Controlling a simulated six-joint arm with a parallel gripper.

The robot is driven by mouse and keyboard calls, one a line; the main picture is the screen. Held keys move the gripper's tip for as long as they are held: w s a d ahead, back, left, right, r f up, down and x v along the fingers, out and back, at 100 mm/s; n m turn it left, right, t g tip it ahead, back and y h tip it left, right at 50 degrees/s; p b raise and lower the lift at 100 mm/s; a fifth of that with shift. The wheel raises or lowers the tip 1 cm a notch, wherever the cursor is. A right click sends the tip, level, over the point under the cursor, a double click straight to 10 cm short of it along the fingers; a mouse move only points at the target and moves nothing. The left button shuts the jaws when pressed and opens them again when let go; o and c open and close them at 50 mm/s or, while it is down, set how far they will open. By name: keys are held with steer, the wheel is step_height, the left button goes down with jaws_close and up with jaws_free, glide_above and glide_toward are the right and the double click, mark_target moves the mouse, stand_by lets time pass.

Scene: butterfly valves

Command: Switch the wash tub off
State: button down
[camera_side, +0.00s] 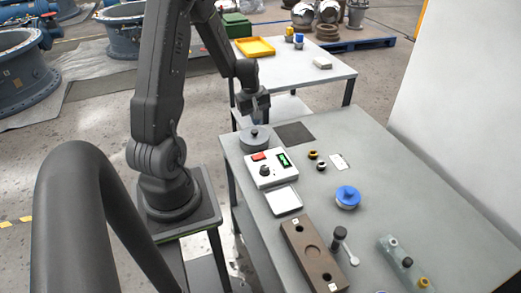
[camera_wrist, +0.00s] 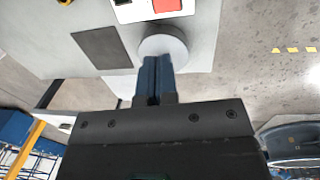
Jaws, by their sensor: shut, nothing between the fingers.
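A white control box (camera_side: 267,168) with a red switch (camera_side: 259,156), a lit green display (camera_side: 283,159) and a black knob (camera_side: 264,171) sits on the left part of the grey table. A shallow white rectangular basin (camera_side: 283,201) is just in front of it; I cannot tell whether they are one unit. In the wrist view the box's red switch (camera_wrist: 167,5) shows at the top edge. My gripper (camera_side: 259,119) is shut and empty, above the table's far left corner. Its blue fingers (camera_wrist: 155,78) overlap a round grey disc (camera_wrist: 163,45) in the wrist view.
The round grey piece (camera_side: 254,139) with a dark knob stands behind the control box. A dark mat (camera_side: 294,133) lies beside it. A blue-topped round part (camera_side: 347,197), a brown block (camera_side: 313,255) and a dark-headed tool (camera_side: 340,235) lie nearer. The table's right part is mostly clear.

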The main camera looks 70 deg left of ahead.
mark_target(258, 155)
stand_by(0.3)
steer(key=f, duration=0.4)
steer(key=w+f, duration=0.1)
steer(key=f, duration=0.8)
steer(key=shift+w+f, duration=0.3)
steer(key=shift+f, duration=0.1)
steer(key=shift+w+f, duration=0.1)
steer(key=shift+f, duration=0.15)
steer(key=shift+s+r, duration=0.25)
steer(key=shift+s, duration=0.55)
steer(key=shift+w, duration=0.2)
